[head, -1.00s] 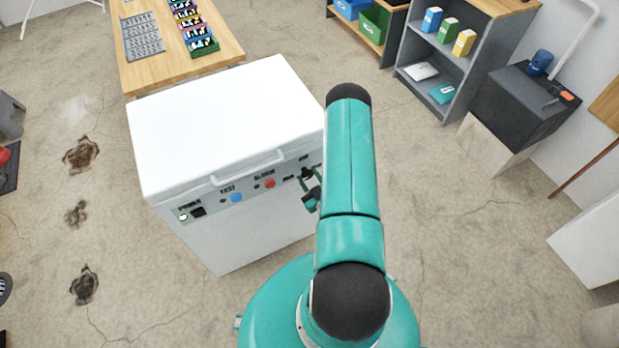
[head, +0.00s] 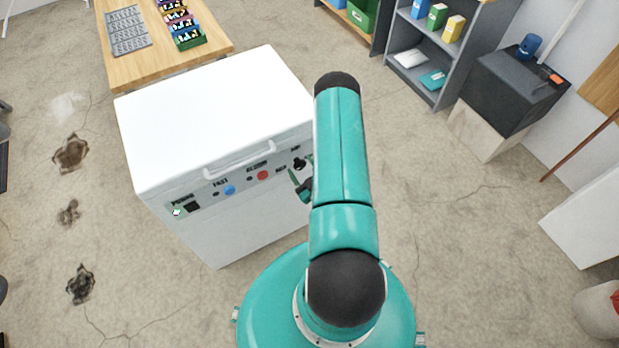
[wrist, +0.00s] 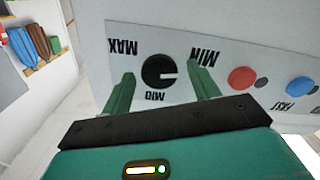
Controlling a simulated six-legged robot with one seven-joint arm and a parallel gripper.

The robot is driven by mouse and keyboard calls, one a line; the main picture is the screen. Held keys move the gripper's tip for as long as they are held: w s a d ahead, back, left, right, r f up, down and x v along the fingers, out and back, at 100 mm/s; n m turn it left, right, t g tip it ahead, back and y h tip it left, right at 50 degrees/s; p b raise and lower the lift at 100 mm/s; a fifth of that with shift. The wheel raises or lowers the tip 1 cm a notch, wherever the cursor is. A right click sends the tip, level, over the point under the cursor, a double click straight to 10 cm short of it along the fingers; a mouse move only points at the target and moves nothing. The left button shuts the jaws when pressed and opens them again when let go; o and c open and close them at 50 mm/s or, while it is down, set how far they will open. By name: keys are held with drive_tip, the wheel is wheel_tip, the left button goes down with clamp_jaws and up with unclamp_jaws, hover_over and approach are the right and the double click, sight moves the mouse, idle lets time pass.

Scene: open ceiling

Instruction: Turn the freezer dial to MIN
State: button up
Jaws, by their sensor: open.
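The freezer (head: 215,105) is a white chest with a grey control panel (head: 240,185) on its front. Its black dial (wrist: 158,72) shows in the wrist view, with MAX (wrist: 123,46) at left, MID (wrist: 155,97) below and MIN (wrist: 205,57) at right. The dial's light mark points right, towards the side of MIN. My gripper (wrist: 163,85) is open, one green finger on each side of the dial in the picture; contact is not visible. In the head view the dial (head: 299,163) is just beyond my gripper (head: 297,181), which my arm partly hides.
A red button (wrist: 242,79) and a blue button (wrist: 301,86) are beside the dial. The lid handle (head: 240,160) juts out above the panel. A wooden table (head: 165,60) stands behind the freezer, a grey shelf (head: 440,55) at back right.

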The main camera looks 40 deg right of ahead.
drive_tip(key=v, duration=1.3)
drive_tip(key=shift+s, duration=0.25)
drive_tip(key=shift+a, duration=0.1)
